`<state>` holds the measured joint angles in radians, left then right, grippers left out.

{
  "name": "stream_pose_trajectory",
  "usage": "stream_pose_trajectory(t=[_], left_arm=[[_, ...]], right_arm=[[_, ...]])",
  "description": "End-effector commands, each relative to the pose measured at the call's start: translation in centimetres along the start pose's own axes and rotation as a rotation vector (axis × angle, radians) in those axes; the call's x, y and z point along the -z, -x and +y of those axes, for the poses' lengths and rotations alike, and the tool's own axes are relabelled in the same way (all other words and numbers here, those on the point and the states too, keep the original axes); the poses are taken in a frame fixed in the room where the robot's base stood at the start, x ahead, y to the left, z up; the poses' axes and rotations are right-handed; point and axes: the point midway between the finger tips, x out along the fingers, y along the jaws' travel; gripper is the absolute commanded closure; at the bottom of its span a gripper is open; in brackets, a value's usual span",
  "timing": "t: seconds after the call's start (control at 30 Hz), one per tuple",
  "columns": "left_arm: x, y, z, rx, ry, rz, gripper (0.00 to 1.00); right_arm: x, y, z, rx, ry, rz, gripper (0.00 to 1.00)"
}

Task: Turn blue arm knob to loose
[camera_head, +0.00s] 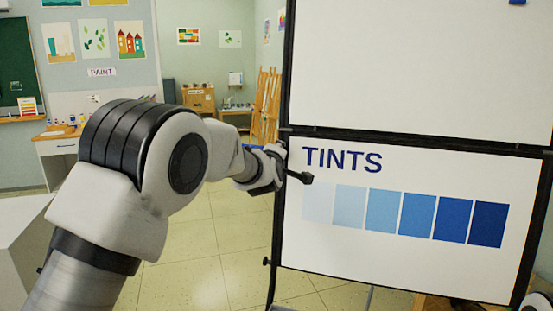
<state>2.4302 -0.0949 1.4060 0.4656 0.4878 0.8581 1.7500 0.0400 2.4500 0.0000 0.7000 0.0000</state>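My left arm comes in from the left, and its gripper (300,177) is at the left edge of the white TINTS board (400,262). A dark tip points right in front of the board; I cannot tell whether the fingers are open or shut, or whether they touch anything. A small blue piece (250,147) shows just behind my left wrist, mostly hidden; I cannot tell whether it belongs to the blue arm knob. No blue knob shows clearly. My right gripper is not in view; only a bit of my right arm shows at the bottom right corner.
A second white board (420,65) stands above the TINTS board, both in black frames. A small black knob (267,262) sticks out at the lower left edge. Wooden easels (266,105) and a desk (60,145) stand far back. The tiled floor (190,250) between is clear.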

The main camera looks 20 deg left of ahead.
Motion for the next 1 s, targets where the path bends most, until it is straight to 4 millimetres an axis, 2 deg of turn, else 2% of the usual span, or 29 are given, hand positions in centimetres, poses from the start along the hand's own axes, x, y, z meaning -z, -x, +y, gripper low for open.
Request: stream_pose_trajectory(t=[0.2, 0.6, 1.0], left_arm=[[-0.07, -0.02, -0.01, 0.038, 0.200, 0.007, 1.00], [0.01, 0.00, 0.16, 0.108, 0.542, 0.018, 1.00], [0.04, -0.01, 0.14, 0.144, 0.716, 0.024, 1.00]], right_arm=[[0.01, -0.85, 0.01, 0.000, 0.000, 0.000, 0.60], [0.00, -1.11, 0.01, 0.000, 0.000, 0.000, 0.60], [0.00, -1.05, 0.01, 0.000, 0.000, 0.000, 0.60]])
